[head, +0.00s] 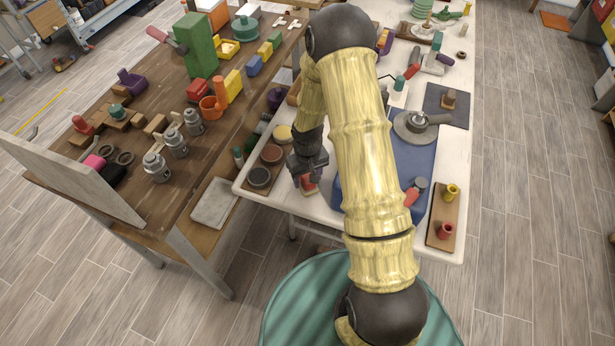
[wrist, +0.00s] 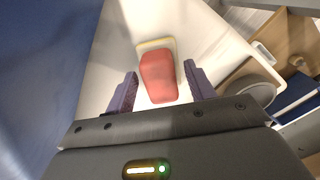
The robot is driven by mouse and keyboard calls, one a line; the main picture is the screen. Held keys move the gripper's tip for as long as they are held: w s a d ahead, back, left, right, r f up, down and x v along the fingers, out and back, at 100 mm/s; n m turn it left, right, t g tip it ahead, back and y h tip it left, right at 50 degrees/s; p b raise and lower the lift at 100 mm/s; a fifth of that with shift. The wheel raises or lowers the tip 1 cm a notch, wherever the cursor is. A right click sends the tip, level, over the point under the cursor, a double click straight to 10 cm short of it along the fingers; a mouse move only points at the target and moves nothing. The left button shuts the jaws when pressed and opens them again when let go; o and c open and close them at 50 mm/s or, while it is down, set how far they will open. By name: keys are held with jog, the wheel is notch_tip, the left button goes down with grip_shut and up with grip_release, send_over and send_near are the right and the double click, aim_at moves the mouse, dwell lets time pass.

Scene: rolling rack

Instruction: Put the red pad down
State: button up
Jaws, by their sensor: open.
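The red pad (wrist: 158,78) has a cream layer showing at its far end. In the wrist view it lies on the white table top. My gripper (wrist: 160,70) is open, with a purple finger on each side of the pad and a visible gap on both sides. In the head view my gripper (head: 309,168) is low over the white table's near left part. The red pad (head: 308,185) shows just below it there, partly hidden by the gripper. I cannot tell the exact height of the fingertips above the table.
A blue mat (head: 413,157) lies to the right, partly behind my arm. Round dark-topped pieces (head: 259,177) stand to the left at the table's edge. A wooden board (head: 443,222) with yellow and red pieces is at the near right. A brown workbench (head: 140,195) stands left.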

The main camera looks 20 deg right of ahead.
aim_at(307, 176)
notch_tip(307, 176, up, 12)
jog(key=b, duration=0.1)
jog(key=shift+f, duration=0.15)
dwell(0.6)
jog(key=s+r+m+t, duration=0.1)
jog(key=s+r+t, duration=0.1)
jog(key=s+r, duration=0.8)
jog(key=s, duration=0.4)
jog(key=shift+s+r+m+t, duration=0.15)
jog(key=shift+m+t, duration=0.15)
jog(key=shift+m, duration=0.1)
jog(key=shift+r+p, duration=0.4)
